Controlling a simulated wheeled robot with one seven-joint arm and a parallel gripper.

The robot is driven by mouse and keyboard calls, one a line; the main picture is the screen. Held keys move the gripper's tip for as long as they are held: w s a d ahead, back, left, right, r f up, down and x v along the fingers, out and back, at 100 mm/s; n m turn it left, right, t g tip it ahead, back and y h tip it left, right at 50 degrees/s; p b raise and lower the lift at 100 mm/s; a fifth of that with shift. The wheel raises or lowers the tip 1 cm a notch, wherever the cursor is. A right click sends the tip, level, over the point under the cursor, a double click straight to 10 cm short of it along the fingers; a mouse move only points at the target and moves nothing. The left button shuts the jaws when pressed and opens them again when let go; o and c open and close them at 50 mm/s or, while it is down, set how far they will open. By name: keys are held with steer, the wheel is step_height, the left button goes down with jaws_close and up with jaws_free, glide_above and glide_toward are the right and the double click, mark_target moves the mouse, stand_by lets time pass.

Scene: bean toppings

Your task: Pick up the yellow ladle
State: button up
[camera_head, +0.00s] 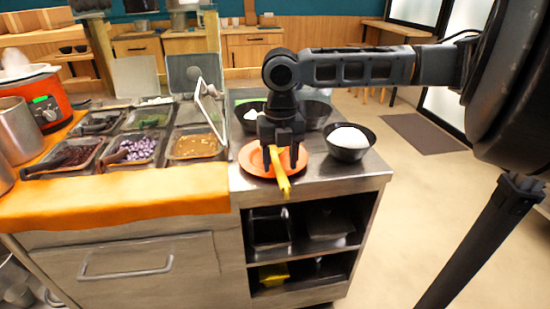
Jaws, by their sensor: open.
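The yellow ladle (281,179) lies on the orange plate (249,160) on the steel counter, its end reaching past the plate's front rim toward the counter edge. My gripper (281,166) points down over the plate, with its fingers at the ladle. The jaws are open, and the ladle shows between or just in front of the fingers; I cannot tell which. The upper part of the ladle is hidden behind my gripper.
A dark bowl with a white mound (349,137) stands close to the right of the plate. More dark bowls (314,113) are behind my gripper. Topping trays (196,145) and an orange cloth (120,200) lie to the left. The floor at the right is mostly open.

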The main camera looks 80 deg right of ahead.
steer(key=shift+f, duration=0.7)
steer(key=shift+c, duration=0.4)
jaws_close()
